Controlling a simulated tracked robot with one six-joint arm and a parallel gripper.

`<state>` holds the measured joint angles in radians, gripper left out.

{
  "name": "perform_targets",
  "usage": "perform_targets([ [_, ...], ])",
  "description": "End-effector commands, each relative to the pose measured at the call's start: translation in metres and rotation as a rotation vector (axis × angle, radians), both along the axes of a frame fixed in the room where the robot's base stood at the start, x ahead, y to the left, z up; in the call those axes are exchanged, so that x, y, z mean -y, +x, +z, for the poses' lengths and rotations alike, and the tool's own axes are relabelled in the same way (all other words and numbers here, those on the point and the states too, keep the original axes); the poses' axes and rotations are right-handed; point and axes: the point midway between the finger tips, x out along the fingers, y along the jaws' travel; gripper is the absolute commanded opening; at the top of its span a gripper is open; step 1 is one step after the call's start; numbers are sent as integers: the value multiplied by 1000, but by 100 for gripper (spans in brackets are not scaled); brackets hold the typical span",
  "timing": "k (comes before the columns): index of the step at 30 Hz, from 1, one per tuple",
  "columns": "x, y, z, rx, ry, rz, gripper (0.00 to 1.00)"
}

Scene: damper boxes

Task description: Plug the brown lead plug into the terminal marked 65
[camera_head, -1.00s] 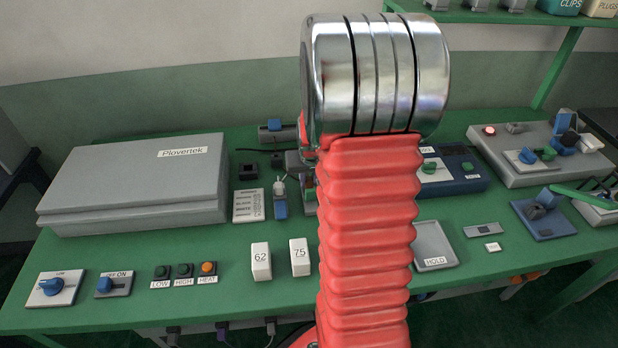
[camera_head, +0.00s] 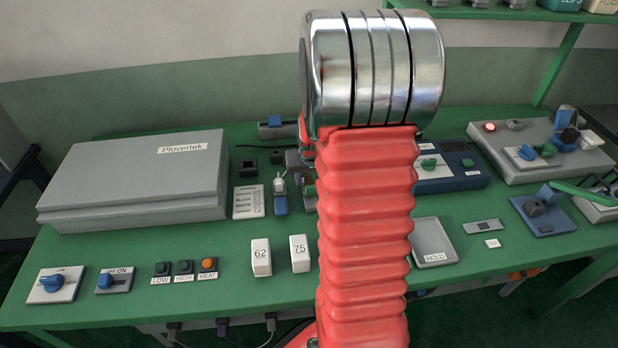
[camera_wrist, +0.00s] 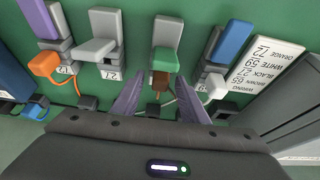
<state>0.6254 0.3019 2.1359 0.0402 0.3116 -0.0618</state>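In the wrist view a brown plug (camera_wrist: 160,84) sits at the near end of a terminal with a green lever (camera_wrist: 164,60). I cannot tell whether it is fully seated. My gripper (camera_wrist: 160,84) has two purple fingers, spread apart, one on each side of the brown plug, with visible gaps. The number on this terminal is hidden; no terminal marked 65 can be read. Neighbouring terminals have a grey lever (camera_wrist: 103,22), a purple lever with an orange plug (camera_wrist: 44,64), and a blue lever with a white plug (camera_wrist: 214,86).
An upside-down label card (camera_wrist: 266,58) pairs colours with numbers, beside the blue-lever terminal. Dark blocks (camera_wrist: 88,103) stand near the fingers. In the head view a large grey Plovertek box (camera_head: 140,180) is on the left, and blocks marked 62 (camera_head: 261,258) and 75 (camera_head: 300,254) stand in front.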

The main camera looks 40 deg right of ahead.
Motion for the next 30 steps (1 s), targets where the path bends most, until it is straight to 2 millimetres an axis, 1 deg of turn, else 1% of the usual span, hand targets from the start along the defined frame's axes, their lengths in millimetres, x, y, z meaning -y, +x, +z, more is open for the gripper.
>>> perform_targets([
  [8,0,0,1,0,0,0,40],
  [13,-2,-3,10,1,-1,0,40],
  [17,-5,-7,22,2,-1,0,40],
  [30,-16,-24,73,2,-2,0,40],
])
